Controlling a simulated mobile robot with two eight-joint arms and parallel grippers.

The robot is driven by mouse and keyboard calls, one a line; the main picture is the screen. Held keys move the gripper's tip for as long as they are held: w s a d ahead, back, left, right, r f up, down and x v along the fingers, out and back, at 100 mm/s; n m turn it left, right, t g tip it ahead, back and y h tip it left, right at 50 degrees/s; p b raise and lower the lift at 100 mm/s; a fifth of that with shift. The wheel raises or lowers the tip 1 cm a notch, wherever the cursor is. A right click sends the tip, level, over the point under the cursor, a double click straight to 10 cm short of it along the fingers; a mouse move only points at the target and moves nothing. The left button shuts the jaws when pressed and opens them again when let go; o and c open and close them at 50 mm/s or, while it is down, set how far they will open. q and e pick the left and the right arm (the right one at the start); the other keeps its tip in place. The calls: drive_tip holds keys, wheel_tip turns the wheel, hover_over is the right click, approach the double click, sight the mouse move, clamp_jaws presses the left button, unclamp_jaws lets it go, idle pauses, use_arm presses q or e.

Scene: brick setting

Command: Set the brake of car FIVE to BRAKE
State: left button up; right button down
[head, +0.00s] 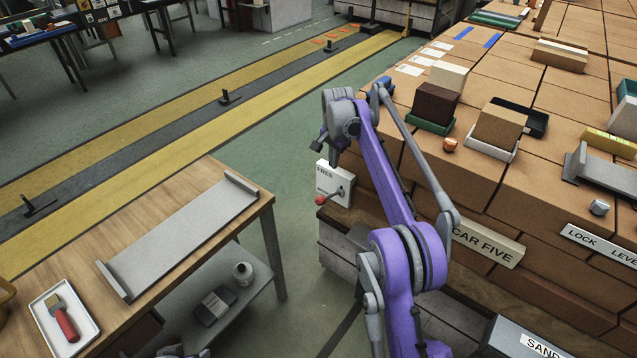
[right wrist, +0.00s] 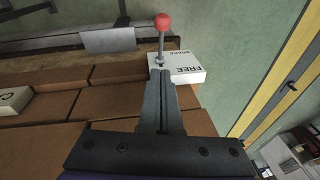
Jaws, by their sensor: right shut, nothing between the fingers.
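The brake lever with a red knob (head: 320,200) sticks out from a white plate (head: 342,178) on the end of the brick-loaded car, whose sign reads CAR FIVE (head: 487,245). My right gripper (head: 335,158) is shut and empty, just above the plate. In the right wrist view its closed fingers (right wrist: 163,78) point at the lever's base, with the red knob (right wrist: 162,22) beyond the tips. I cannot tell whether they touch. My left gripper is out of view.
A wooden table (head: 215,190) with a grey tray (head: 185,235) and a brush on a white tray (head: 65,315) stands at the left. Brick stacks and small blocks cover the car's top at right. A LOCK LEVER sign (head: 600,245) is at far right. Green floor lies beyond the plate.

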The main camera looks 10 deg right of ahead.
drive_tip(key=shift+s+r, duration=0.1)
drive_tip(key=shift+s, duration=0.05)
hover_over(325, 198)
drive_tip(key=d, duration=0.2)
drive_tip(key=s+x, duration=0.2)
drive_tip(key=x, duration=0.8)
drive_tip(key=a+f, duration=0.1)
drive_tip(key=a+f+b, duration=0.1)
drive_tip(key=f, duration=0.1)
drive_tip(key=shift+s+a, duration=0.1)
drive_tip(key=shift+s, duration=0.05)
drive_tip(key=shift+f, duration=0.15)
